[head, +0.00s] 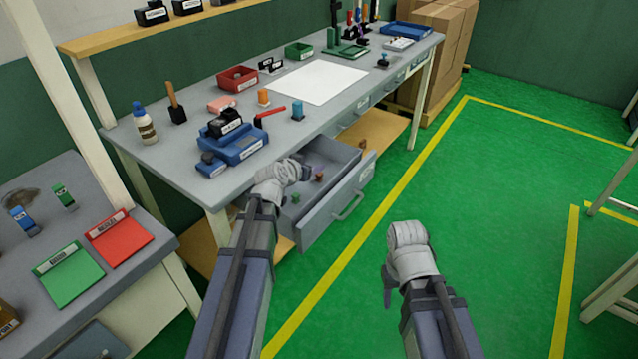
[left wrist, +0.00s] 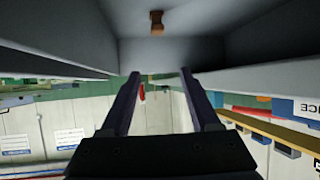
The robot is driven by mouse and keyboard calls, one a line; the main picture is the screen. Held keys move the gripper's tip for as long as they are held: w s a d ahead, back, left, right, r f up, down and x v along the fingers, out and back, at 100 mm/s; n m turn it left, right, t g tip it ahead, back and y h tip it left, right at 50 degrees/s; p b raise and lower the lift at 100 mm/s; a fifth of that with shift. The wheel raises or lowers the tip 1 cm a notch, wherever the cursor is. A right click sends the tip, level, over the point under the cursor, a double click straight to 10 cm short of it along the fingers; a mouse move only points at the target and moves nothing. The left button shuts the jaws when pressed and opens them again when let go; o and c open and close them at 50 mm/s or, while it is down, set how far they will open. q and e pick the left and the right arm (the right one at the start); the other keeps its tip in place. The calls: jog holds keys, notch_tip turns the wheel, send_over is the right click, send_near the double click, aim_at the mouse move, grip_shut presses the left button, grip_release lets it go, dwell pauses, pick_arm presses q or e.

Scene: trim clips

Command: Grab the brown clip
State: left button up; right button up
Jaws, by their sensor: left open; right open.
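A small brown clip (head: 319,177) lies on the floor of the open grey drawer (head: 345,196). It also shows in the left wrist view (left wrist: 156,22), near the top edge, beyond my fingertips and apart from them. My left gripper (head: 311,168) is over the drawer, close to the clip, partly hidden by its own wrist in the head view. In the left wrist view its two dark fingers (left wrist: 160,75) are spread with nothing between them. My right gripper (head: 387,280) is open over the green floor, right of the drawer; its fingers are mostly hidden.
A small green clip (head: 296,197) lies in the drawer, nearer its left side. The drawer walls and the workbench (head: 190,170) edge stand close around my left gripper. Green floor right of the drawer is clear.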

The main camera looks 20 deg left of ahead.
pick_arm(q)
jog(key=b, duration=0.5)
send_near(319, 174)
jog(key=w+f, duration=0.2)
jog(key=shift+w+d+f, duration=0.1)
jog(key=shift+w+f, duration=0.15)
jog(key=shift+w, duration=0.05)
jog(key=shift+w+d+f, duration=0.1)
jog(key=shift+w+f, duration=0.05)
jog(key=shift+w, duration=0.6)
jog(key=shift+w+d+f, duration=0.1)
jog(key=shift+w, duration=0.25)
jog(key=b+x, duration=0.2)
jog(key=x, duration=0.3)
jog(key=shift+b, duration=0.3)
grip_shut()
